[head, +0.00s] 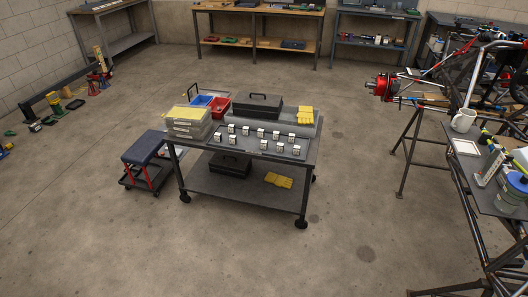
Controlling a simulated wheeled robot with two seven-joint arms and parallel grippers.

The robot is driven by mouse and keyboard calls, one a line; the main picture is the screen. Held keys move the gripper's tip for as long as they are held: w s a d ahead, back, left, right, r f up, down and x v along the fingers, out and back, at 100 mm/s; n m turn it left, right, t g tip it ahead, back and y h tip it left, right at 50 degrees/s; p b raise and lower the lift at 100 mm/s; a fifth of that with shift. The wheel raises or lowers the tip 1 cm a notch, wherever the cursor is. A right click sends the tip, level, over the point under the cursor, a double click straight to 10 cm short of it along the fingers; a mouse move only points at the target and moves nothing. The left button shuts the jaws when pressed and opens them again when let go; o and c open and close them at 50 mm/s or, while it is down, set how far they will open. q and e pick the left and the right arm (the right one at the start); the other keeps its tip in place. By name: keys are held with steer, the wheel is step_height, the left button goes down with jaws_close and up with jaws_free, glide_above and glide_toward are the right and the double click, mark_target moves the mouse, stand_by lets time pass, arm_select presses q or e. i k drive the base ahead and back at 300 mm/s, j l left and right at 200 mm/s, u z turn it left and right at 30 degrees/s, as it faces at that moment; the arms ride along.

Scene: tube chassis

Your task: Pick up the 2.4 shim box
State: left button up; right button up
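Several small white boxes with dark marks stand in two rows on the top of a dark rolling cart (312,153) in the middle of the head view. One of these shim boxes (261,133) is in the back row, and another (264,145) is in the front row. Their labels are too small to read, so I cannot tell which one is the 2.4 shim box. Neither of my grippers shows in the head view.
A chassis on stands is at right. The front floor is clear.

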mark_target(263, 144)
steer(key=i+u, duration=0.35)
steer(key=i, duration=1.1)
steer(key=i+l+u, duration=0.1)
steer(key=l, duration=0.25)
steer(key=i+l, duration=0.15)
steer(key=l, duration=0.2)
steer(key=i+l+u, duration=0.15)
steer(key=l, duration=0.55)
steer(key=l+u, duration=0.15)
steer(key=l, duration=0.75)
